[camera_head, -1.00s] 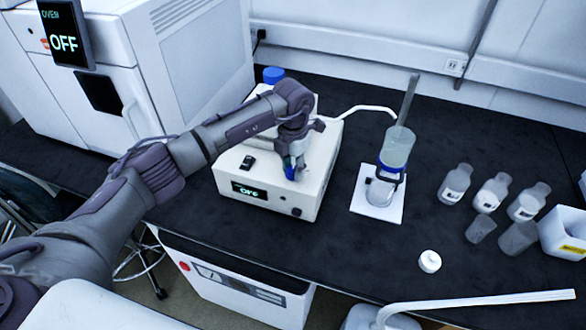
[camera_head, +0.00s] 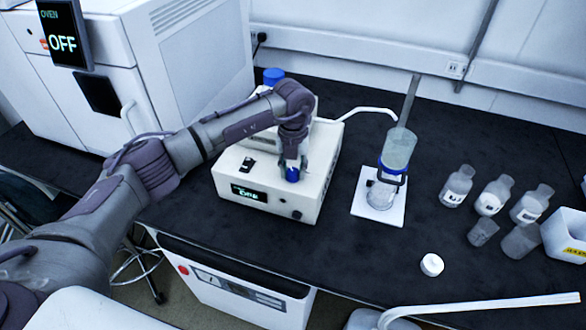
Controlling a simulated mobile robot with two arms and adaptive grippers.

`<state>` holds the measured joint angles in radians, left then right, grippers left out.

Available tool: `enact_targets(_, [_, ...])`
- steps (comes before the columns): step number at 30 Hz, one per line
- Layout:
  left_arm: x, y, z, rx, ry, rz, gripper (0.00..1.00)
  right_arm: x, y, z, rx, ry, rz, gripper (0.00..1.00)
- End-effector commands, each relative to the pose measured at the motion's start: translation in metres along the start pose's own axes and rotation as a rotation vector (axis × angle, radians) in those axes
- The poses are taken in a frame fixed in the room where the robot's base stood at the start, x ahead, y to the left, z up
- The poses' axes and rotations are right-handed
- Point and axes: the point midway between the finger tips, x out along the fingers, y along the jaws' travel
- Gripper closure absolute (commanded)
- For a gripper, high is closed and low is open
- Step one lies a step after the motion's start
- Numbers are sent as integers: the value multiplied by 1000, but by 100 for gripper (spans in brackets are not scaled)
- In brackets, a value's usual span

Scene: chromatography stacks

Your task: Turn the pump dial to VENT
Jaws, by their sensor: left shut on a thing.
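The pump (camera_head: 262,213) is a cream box on the black bench, with a small green-lit display (camera_head: 248,193) on its front; its text is too small to read surely. A black rocker switch (camera_head: 248,165) sits on its top. My left gripper (camera_head: 292,164) points down onto the pump top and is shut on the blue dial (camera_head: 292,175). The gripper partly hides the dial, and no VENT mark can be made out. My right gripper is not in view.
A filter assembly (camera_head: 397,150) on a stand with a white base (camera_head: 362,205) is right of the pump, near a white hose (camera_head: 365,109). Several clear bottles (camera_head: 493,196) and a white cap (camera_head: 431,265) are further right. An oven reading OFF (camera_head: 63,43) is at left.

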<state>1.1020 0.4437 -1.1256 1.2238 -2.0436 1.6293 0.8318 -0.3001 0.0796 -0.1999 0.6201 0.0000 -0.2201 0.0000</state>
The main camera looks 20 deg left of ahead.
Motion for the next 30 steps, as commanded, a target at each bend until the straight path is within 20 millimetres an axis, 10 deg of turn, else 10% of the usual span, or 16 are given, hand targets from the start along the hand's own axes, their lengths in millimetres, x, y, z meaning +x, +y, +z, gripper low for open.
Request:
enact_targets(14, [-2,0,1,-19,-4,-1,100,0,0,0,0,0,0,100])
enact_targets(15, [-2,0,1,-19,-4,-1,64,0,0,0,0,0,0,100])
enact_targets(19, [-1,0,1,-18,-3,-1,42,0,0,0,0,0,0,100])
enact_targets(30, [-4,0,1,-16,-2,-1,40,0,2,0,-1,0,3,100])
